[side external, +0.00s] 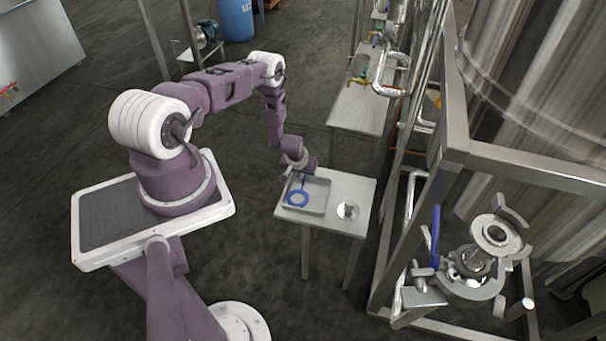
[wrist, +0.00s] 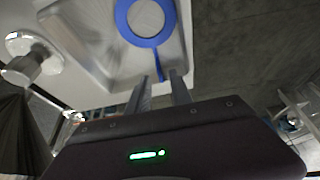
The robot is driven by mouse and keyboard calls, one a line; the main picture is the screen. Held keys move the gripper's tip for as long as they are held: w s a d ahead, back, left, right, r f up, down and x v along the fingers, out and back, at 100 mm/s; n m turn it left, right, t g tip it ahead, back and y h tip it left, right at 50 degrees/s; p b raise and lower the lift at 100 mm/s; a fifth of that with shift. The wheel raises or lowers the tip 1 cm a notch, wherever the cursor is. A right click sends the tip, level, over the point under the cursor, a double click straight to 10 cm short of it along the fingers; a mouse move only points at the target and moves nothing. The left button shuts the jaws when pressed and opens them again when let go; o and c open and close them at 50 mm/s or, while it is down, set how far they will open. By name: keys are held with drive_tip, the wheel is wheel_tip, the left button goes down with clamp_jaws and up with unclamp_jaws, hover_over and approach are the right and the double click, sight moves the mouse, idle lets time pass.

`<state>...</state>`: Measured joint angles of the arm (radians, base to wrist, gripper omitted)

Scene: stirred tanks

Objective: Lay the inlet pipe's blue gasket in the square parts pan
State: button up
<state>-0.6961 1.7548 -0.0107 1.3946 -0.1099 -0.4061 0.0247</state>
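The blue gasket (side external: 291,203) is a ring with a narrow straight tab. It appears to lie in the square parts pan (side external: 320,205), a shallow grey metal tray on a small table. The wrist view shows the gasket (wrist: 124,22) in the pan (wrist: 100,62), with its tab pointing toward my gripper (wrist: 161,80). My gripper's two fingers are apart, with the tab's end near the gap between the tips and clear space beside it. In the side view, my gripper (side external: 302,172) is over the pan's far edge, and its fingertips are hard to make out.
The small table (side external: 352,188) also holds a shiny round metal fitting (side external: 348,210) right of the pan. A steel frame (side external: 455,150) with a pipe flange assembly (side external: 480,260) stands to the right, before a large tank (side external: 545,90). A longer bench (side external: 360,108) is behind.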

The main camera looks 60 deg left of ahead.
drive_tip(key=w+d+r+m+t+h, duration=0.1)
drive_tip(key=d+r, duration=0.5)
drive_tip(key=r, duration=0.9)
drive_tip(key=d+r+m, duration=0.2)
drive_tip(key=d+r, duration=0.3)
drive_tip(key=r, duration=1.1)
drive_tip(key=w+d+r+m+t+h, duration=0.1)
drive_tip(key=d+r, duration=0.5)
drive_tip(key=r, duration=0.9)
drive_tip(key=s+d+r+m, duration=0.3)
drive_tip(key=s+d+r, duration=0.5)
drive_tip(key=s+r, duration=0.15)
drive_tip(key=s+d+r+m, duration=0.1)
drive_tip(key=s+d, duration=0.1)
drive_tip(key=s, duration=0.5)
drive_tip(key=s+d+r+m+h, duration=0.1)
drive_tip(key=s+d+r, duration=0.1)
drive_tip(key=s, duration=0.5)
drive_tip(key=shift+s+d+r, duration=0.15)
drive_tip(key=shift+s+d, duration=0.25)
drive_tip(key=shift+d, duration=0.25)
